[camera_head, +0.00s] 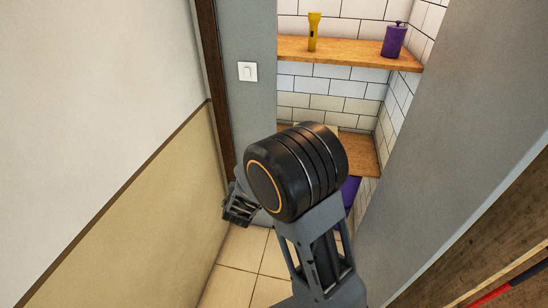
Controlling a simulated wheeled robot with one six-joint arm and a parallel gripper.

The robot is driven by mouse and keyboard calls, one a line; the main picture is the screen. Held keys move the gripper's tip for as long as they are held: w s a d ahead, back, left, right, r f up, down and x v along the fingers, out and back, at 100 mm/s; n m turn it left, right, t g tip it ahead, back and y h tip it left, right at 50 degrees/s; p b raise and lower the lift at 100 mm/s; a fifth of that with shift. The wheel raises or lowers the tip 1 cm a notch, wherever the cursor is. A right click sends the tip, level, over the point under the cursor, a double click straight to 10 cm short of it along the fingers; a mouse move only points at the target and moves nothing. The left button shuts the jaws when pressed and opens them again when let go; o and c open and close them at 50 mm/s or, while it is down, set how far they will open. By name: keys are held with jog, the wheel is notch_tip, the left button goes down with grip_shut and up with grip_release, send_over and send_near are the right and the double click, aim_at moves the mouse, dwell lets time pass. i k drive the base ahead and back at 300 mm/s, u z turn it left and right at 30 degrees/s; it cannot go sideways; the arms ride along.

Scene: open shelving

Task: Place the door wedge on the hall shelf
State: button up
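I cannot make out a door wedge in this view. Wooden shelves stand in a tiled recess: an upper shelf (345,52) and a lower shelf (362,155). I cannot tell which one is the hall shelf. My gripper (240,211) is left of the large black joint of my arm, over the tiled floor and close to the left wall. Its fingers are small and dark and partly hidden by my arm, so whether they hold anything does not show.
A yellow flashlight (313,32) stands upright on the upper shelf, with a purple dispenser-like bottle (394,40) at its right end. Something purple (349,190) shows behind my arm, below the lower shelf. Grey walls (455,130) flank the opening. A light switch (247,72) is at left.

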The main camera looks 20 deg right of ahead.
aim_at(358, 162)
jog(key=k, duration=0.6)
jog(key=u, duration=0.2)
jog(key=i, duration=0.85)
jog(key=z, duration=0.9)
jog(key=i, duration=0.7)
jog(key=z, duration=0.8)
